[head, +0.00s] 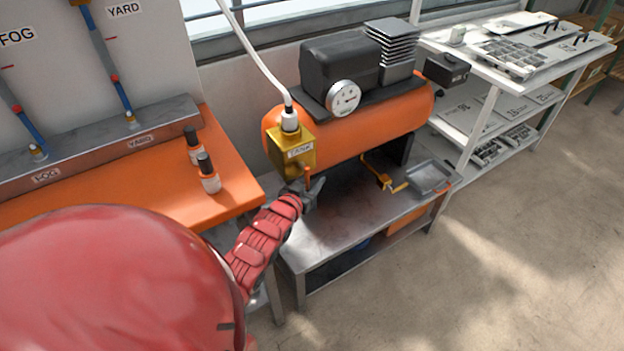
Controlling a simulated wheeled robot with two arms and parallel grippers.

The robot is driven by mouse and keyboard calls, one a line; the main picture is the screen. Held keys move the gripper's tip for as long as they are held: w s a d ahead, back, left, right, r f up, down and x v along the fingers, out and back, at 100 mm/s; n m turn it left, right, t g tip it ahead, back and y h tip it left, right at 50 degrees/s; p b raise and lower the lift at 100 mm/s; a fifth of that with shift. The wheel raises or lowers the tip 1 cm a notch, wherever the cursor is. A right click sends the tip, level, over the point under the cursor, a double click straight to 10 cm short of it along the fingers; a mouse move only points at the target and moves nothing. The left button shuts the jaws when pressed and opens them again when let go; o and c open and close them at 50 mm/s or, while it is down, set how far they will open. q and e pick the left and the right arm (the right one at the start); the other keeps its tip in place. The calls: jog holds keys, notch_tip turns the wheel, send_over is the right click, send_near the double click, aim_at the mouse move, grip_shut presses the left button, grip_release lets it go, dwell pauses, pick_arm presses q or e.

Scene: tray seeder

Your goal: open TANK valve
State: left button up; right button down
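The TANK valve (291,158) is a brass block with a TANK label, on the left end of the orange compressor tank (372,137). A white hose runs up from its top. A small orange lever (307,174) stands upright at the block's lower right. My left gripper (313,188), dark grey on my red arm, is at the lever's lower end. Its fingers are small and partly hidden, so I cannot tell whether they are shut on the lever. My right gripper is not in view.
A metal bench (345,228) under the tank holds a small grey tray (431,177) and a yellow-handled fitting (383,178). Two small bottles stand on the orange table (225,212) at left. White shelves (470,122) stand at right. The floor in front is clear.

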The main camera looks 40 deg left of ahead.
pick_arm(q)
jog(key=p+v, duration=1.5)
jog(key=v, duration=0.2)
jog(key=shift+r+p, duration=0.2)
jog(key=shift+p, duration=0.2)
jog(key=shift+d, duration=0.1)
